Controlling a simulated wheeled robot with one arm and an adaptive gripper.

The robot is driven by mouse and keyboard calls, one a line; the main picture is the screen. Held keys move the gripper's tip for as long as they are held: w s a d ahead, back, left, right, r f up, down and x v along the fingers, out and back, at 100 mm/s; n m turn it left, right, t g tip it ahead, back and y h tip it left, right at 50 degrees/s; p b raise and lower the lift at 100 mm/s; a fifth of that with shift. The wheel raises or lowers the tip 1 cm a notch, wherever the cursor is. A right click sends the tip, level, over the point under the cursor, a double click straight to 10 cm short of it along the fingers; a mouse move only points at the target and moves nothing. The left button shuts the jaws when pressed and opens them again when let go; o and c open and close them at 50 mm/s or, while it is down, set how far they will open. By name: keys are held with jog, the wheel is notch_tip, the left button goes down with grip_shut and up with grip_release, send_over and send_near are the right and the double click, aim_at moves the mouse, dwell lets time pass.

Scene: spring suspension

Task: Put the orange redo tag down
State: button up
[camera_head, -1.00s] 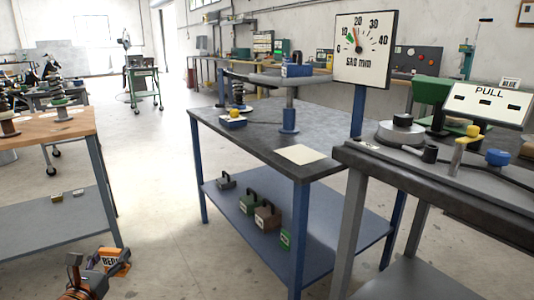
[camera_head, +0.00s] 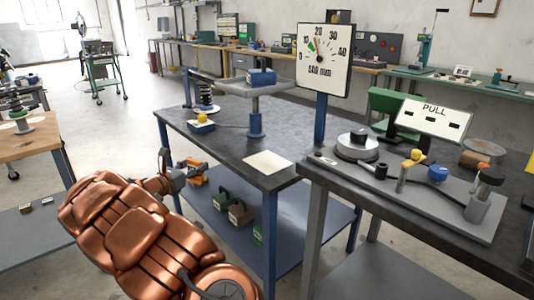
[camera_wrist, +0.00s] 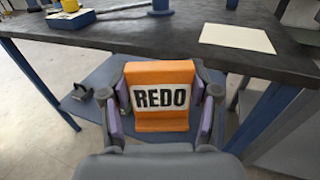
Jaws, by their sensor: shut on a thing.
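The orange redo tag (camera_wrist: 162,72) has a white panel with REDO in black letters. In the wrist view it sits upright between both fingers of my gripper (camera_wrist: 162,100), which is shut on it. In the head view my gripper (camera_head: 183,177) is beside the near left edge of the dark-topped table, with a bit of the orange tag (camera_head: 195,175) showing past the arm. The tag is in the air, below the tabletop level and apart from the table as far as I can tell. My copper arm covers part of the lower shelf.
A cream card (camera_head: 267,163) lies on the near corner of the dark table (camera_head: 225,147). A blue box with a yellow button (camera_head: 201,123) and a press stand (camera_head: 255,118) stand behind it. Green and brown weights (camera_head: 238,213) rest on the blue lower shelf. A PULL bench stands right.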

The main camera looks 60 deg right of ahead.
jog(key=s+d+r+m+g+p, duration=0.25)
jog(key=s+d+r, duration=0.4)
jog(key=d, duration=0.45)
notch_tip(320, 180, up, 5)
jog(key=m+g+p, duration=0.2)
jog(key=g+p, duration=0.1)
jog(key=g, duration=0.1)
send_over(267, 162)
jog(key=shift+f+b, duration=0.4)
jog(key=shift+f, duration=4.15)
jog(key=shift+f, duration=0.1)
jog(key=o, duration=1.1)
jog(key=shift+o, duration=0.2)
jog(key=v, duration=1.2)
jog(key=shift+r, duration=0.25)
